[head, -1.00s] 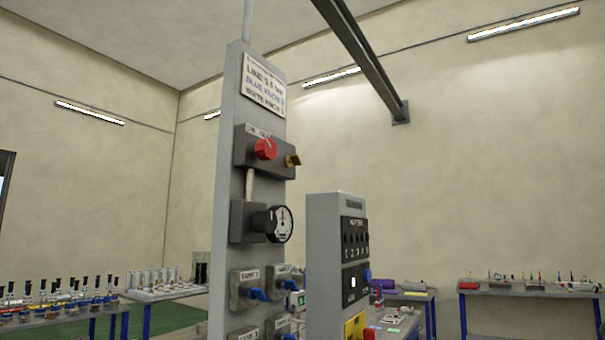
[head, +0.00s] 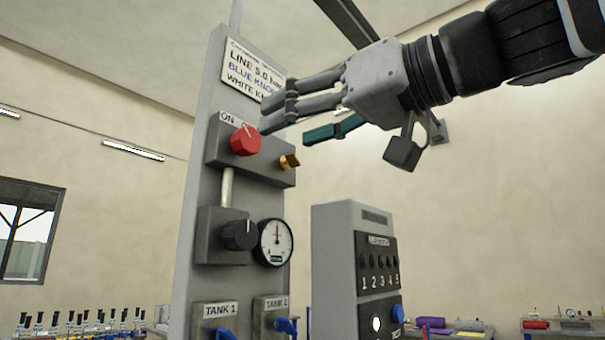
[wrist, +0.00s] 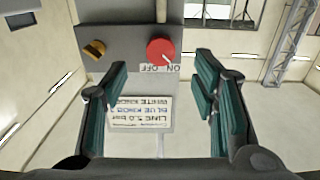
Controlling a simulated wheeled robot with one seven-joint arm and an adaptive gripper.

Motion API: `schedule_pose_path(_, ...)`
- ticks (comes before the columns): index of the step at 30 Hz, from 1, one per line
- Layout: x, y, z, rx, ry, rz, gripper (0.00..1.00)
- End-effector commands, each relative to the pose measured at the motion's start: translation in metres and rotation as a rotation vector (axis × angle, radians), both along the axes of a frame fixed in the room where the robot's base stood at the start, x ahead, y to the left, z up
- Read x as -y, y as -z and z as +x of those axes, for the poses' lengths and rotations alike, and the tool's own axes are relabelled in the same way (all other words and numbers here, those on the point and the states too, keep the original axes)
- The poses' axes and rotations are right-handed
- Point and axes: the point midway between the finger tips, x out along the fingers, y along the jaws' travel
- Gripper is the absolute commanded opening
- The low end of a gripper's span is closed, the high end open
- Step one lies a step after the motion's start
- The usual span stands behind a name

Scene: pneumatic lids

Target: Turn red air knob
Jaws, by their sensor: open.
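The red air knob (head: 245,141) sits on a dark box on the upper part of the grey panel post, under an ON label. It has a light pointer line on its face. In the wrist view the red knob (wrist: 160,50) is ahead of the fingers, between their lines, with ON and OFF lettering beside it. My gripper (head: 300,122) is at the right of the knob in the head view, with its fingers pointing at the panel. In the wrist view my gripper (wrist: 160,92) shows its teal finger pads wide apart with nothing between them. The fingers appear apart from the knob.
A brass fitting (head: 289,161) sticks out right of the knob. Below are a black knob (head: 239,235), a gauge (head: 275,242) and blue tank valves (head: 287,325). A text sign (head: 250,72) is above. A grey numbered-switch pedestal (head: 335,265) stands at the right.

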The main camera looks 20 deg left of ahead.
Motion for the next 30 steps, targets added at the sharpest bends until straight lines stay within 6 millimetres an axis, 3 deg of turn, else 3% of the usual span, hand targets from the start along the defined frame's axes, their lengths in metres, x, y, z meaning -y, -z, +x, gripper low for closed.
schedule_pose_path(6,-0.040,-0.001,0.016,-0.002,-0.001,-0.001,0.53)
schedule_pose_path(12,-0.067,-0.001,0.027,-0.003,-0.001,-0.001,0.53)
schedule_pose_path(18,-0.079,0.000,0.032,0.000,0.000,-0.001,0.53)
schedule_pose_path(26,-0.080,0.000,0.033,0.000,0.001,-0.001,0.53)
schedule_pose_path(27,-0.080,0.000,0.033,0.000,0.001,-0.001,0.51)
schedule_pose_path(30,-0.080,0.000,0.033,0.000,0.001,-0.001,0.28)
